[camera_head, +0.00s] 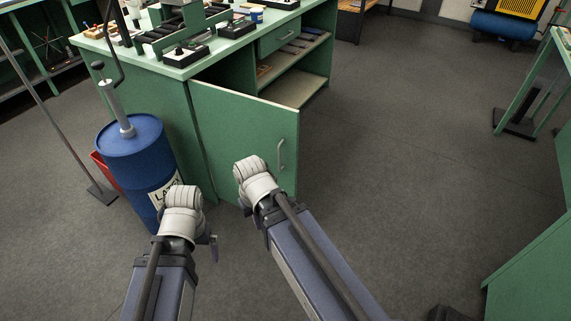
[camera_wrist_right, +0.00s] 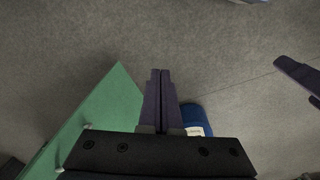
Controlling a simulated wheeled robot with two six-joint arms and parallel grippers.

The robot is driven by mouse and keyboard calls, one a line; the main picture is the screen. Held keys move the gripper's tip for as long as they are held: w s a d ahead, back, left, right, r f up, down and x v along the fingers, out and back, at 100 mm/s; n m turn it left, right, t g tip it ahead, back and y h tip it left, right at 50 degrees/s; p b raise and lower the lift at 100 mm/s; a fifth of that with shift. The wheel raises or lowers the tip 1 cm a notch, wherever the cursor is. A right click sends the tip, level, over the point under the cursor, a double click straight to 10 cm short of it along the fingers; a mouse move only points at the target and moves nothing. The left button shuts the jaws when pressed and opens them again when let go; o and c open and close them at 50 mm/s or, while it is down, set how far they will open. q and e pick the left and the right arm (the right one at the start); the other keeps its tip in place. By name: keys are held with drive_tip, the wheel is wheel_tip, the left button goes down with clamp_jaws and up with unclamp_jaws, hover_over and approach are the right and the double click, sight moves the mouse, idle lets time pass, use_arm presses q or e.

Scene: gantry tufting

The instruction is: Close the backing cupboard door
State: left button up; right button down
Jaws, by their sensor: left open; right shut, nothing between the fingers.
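The green cupboard door (camera_head: 240,125) stands open, swung out from the green workbench cupboard, whose shelves (camera_head: 295,90) show behind it. Its metal handle (camera_head: 282,154) is near the free edge. In the right wrist view the door is the green panel (camera_wrist_right: 112,112) left of my right gripper (camera_wrist_right: 160,76), whose dark fingers are together and empty. In the head view that gripper's wrist is in front of the door and its fingers are hidden; I cannot tell whether they touch it. My left gripper (camera_head: 212,242) is low, left of the right one, open; part of it shows in the right wrist view.
A blue drum (camera_head: 133,150) with a pump stands left of the door, close to my left arm; it also shows in the wrist view (camera_wrist_right: 194,118). A red bin (camera_head: 104,170) is behind it. Tools crowd the bench top. The floor (camera_head: 400,150) to the right is clear.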

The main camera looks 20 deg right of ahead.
drive_tip(key=w+d+f+h+b, duration=0.1)
drive_tip(key=d+f+b, duration=0.2)
drive_tip(key=f+b, duration=0.25)
drive_tip(key=w+d+f+t+h+b, duration=0.1)
drive_tip(key=w+d+f+b, duration=0.1)
drive_tip(key=f+b, duration=0.35)
drive_tip(key=w+d+f+h+b, duration=0.1)
drive_tip(key=d+f+b, duration=0.2)
drive_tip(key=f+b, duration=0.3)
drive_tip(key=w+d+r+n+t+h, duration=0.2)
drive_tip(key=w+d+r+t+h, duration=0.2)
drive_tip(key=w+r+h, duration=0.35)
drive_tip(key=w+a+r+n+t+h, duration=0.3)
drive_tip(key=w+a+r+n+t, duration=0.1)
drive_tip(key=r, duration=0.7)
drive_tip(key=shift+w+r+n+t, duration=0.3)
drive_tip(key=shift+w+t, duration=0.6)
drive_tip(key=shift+t, duration=0.2)
drive_tip(key=shift+w, duration=0.1)
